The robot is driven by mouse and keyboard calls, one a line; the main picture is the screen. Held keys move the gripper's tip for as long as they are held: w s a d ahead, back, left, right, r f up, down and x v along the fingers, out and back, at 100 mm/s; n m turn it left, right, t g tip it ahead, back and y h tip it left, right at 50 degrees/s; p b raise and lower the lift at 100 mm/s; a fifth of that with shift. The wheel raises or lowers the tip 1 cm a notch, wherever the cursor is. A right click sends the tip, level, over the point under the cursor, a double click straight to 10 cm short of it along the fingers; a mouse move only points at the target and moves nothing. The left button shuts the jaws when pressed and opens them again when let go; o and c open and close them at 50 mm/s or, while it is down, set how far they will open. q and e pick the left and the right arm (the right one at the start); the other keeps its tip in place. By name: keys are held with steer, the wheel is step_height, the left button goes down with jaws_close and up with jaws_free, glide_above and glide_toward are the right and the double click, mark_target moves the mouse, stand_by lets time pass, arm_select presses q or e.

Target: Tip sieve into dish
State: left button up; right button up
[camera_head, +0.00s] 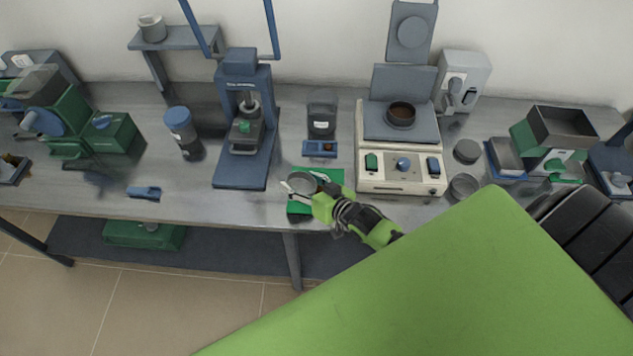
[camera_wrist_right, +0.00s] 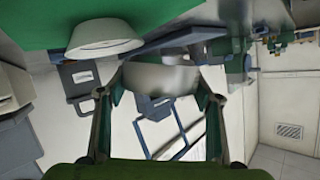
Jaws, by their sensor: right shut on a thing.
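The sieve (camera_head: 302,184), a round grey metal ring, is over the green mat (camera_head: 331,175) near the table's front edge. My right gripper (camera_head: 314,194) is shut on it from the right. In the right wrist view the sieve (camera_wrist_right: 160,78) is between the two fingers. A pale, shallow round dish (camera_wrist_right: 104,38) sits on the green surface beside the sieve in that view. In the head view I cannot clearly make out the dish near the sieve and gripper. The sieve's contents are not visible. My left gripper is not in view.
A blue press (camera_head: 240,125) stands behind left of the mat. A cream instrument (camera_head: 400,178) with a dark ring (camera_head: 401,114) on top is to the right. A small blue block (camera_head: 320,148) and a dark container (camera_head: 321,120) are behind.

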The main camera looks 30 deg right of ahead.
steer(key=shift+f+n+h+p, duration=0.25)
steer(key=shift+n+h+p, duration=0.05)
steer(key=shift+n, duration=0.1)
steer(key=shift+f+n+h, duration=0.3)
steer(key=shift+n+h, duration=0.2)
steer(key=shift+n, duration=0.2)
step_height(320, 180, up, 3)
steer(key=p, duration=0.2)
steer(key=shift+p, duration=0.4)
steer(key=shift+r, duration=1)
